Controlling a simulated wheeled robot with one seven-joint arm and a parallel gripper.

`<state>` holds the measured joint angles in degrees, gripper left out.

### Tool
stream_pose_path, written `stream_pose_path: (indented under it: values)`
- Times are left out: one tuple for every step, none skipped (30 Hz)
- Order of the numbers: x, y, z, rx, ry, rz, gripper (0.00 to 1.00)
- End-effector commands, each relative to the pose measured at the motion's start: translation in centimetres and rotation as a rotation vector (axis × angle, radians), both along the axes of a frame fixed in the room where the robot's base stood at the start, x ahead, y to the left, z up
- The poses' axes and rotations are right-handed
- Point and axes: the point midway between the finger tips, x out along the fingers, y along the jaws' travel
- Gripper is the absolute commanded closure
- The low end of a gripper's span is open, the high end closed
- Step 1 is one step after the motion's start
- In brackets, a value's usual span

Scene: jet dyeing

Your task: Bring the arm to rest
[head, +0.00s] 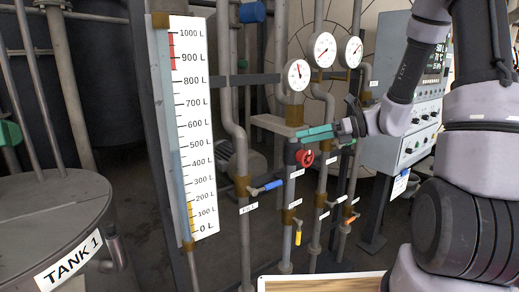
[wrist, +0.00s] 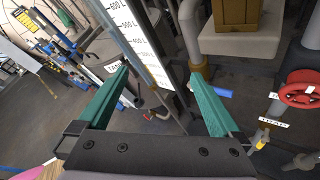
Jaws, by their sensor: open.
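My arm reaches in from the right in the head view. My gripper (head: 312,138) has green fingers and is held in front of the pipes, just above the red handwheel (head: 305,158). In the wrist view my gripper (wrist: 158,76) is open, with its two green fingers wide apart and nothing between them in its grasp. The red handwheel (wrist: 302,88) shows there at the right edge, outside the fingers. I cannot tell from the head view whether a finger touches the nearby pipework.
A level gauge (head: 192,125) stands left of the pipes. Three dials (head: 324,49) sit above them. Blue (head: 266,187), yellow (head: 298,238) and orange (head: 351,219) valve handles stick out below. A control panel (head: 405,135) is behind my arm. Tank 1 (head: 45,215) stands left.

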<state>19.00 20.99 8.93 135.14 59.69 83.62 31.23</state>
Motion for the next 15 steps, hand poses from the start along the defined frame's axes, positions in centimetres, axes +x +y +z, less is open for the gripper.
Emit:
stream_pose_path:
  values:
    - [-1.6,0.5,1.4,-0.086,-0.097,0.079,0.0]
    - [-2.6,0.6,1.8,-0.135,-0.149,0.125,0.0]
    - [-3.8,0.7,2.5,-0.201,-0.221,0.186,0.0]
    - [-4.7,0.7,2.9,-0.251,-0.276,0.232,0.0]
    - [-5.6,0.7,3.3,-0.3,-0.33,0.278,0.0]
    - [-6.7,0.5,3.8,-0.365,-0.403,0.337,0.0]
    - [-7.5,0.3,4.2,-0.415,-0.459,0.382,0.0]
    - [-8.3,0.1,4.6,-0.464,-0.512,0.426,0.0]
    - [-9.3,-0.3,5.1,-0.53,-0.585,0.485,0.0]
    - [-9.9,-0.6,5.4,-0.579,-0.641,0.528,0.0]
    - [-10.6,-1.0,5.8,-0.629,-0.694,0.571,0.0]
    - [-11.4,-1.5,6.4,-0.696,-0.768,0.629,0.0]
    - [-12.0,-2.0,6.8,-0.746,-0.822,0.67,0.0]
    - [-12.6,-2.4,7.2,-0.796,-0.875,0.71,0.0]
    - [-13.3,-3.1,7.8,-0.864,-0.946,0.767,0.0]
